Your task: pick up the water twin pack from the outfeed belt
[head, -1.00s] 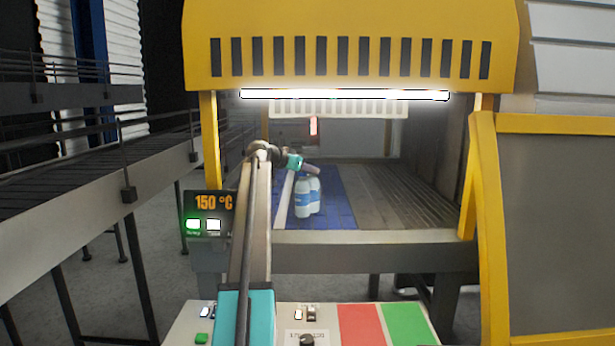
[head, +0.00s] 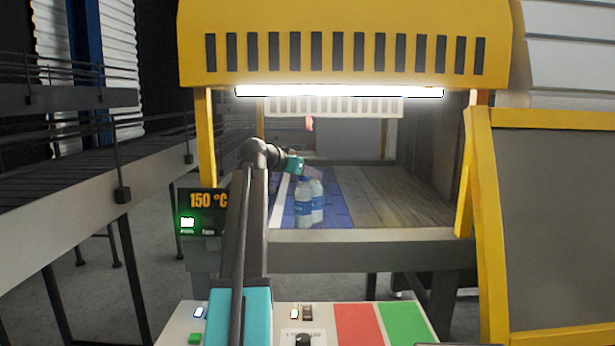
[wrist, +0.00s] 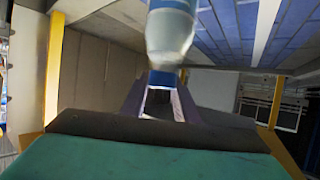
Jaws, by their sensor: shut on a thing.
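The water twin pack (head: 309,205) is two clear bottles side by side with blue labels. It stands upright over the blue outfeed belt (head: 334,186), close to its near edge. I cannot tell whether its base touches the belt. My gripper (head: 306,175) reaches in from the left and is shut on the pack at its top. In the wrist view one bottle (wrist: 170,32) shows with its blue cap between the two fingers (wrist: 160,100). The other bottle is hidden there.
A yellow hood (head: 345,45) with a bright lamp bar hangs above the opening. A yellow-framed panel (head: 560,220) stands at the right. A control console (head: 275,318) is in front. A grey slatted surface (head: 395,195) beside the belt is clear.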

